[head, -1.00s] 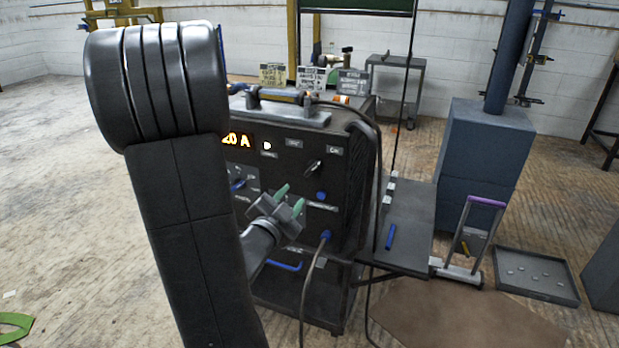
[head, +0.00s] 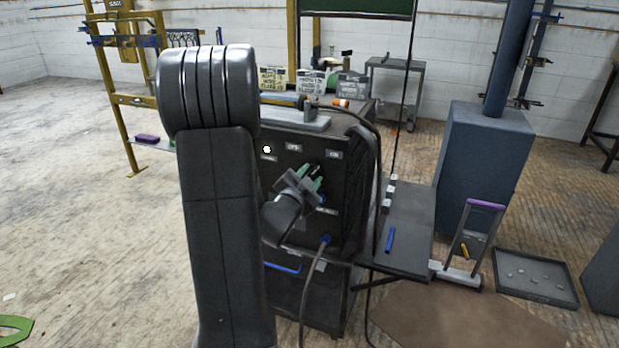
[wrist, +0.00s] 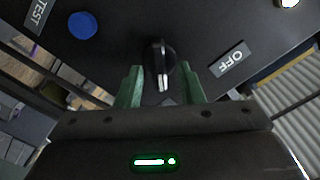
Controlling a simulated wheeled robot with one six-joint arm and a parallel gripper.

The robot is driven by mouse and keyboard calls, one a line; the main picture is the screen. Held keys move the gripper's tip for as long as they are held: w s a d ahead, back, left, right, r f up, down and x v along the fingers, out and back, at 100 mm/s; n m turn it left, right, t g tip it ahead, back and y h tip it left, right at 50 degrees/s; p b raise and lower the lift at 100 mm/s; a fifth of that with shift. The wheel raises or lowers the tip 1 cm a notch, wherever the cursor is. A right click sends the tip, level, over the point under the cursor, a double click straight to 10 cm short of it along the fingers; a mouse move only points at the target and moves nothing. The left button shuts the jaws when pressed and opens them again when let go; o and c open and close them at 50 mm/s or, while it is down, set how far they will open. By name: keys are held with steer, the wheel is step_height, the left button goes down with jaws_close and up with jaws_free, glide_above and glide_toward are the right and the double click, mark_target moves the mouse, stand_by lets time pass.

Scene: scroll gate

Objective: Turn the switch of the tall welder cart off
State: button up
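The tall welder cart (head: 345,225) is a black cabinet in the middle of the head view. Its rotary switch (wrist: 160,62) is a black knob with a white pointer mark, which points down toward my gripper's palm in the wrist view. An OFF label (wrist: 231,60) lies right of the knob there; the head view shows an ON label (head: 334,155) on the panel's right. My gripper (head: 313,177) has green fingers, which also show in the wrist view (wrist: 160,78). They are open, one on each side of the knob, with gaps visible. In the head view the gripper largely hides the knob.
A blue button (wrist: 82,25) and a TEST label (wrist: 38,13) are near the knob. A lit white lamp (head: 266,149) is on the panel. A cable (head: 313,285) hangs in front.

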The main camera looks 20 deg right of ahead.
steer(key=shift+c, duration=0.4)
jaws_close()
steer(key=shift+n, duration=0.3)
steer(key=n, duration=0.2)
steer(key=shift+n, duration=0.4)
steer(key=n, duration=0.4)
steer(key=shift+a+n, duration=0.15)
steer(key=shift+n, duration=0.15)
steer(key=n, duration=0.3)
steer(key=shift+w+n+p, duration=0.1)
steer(key=shift+n+p, duration=0.2)
steer(key=shift+a+f+n+p, duration=0.1)
steer(key=shift+n+p, duration=0.45)
steer(key=shift+n, duration=1.65)
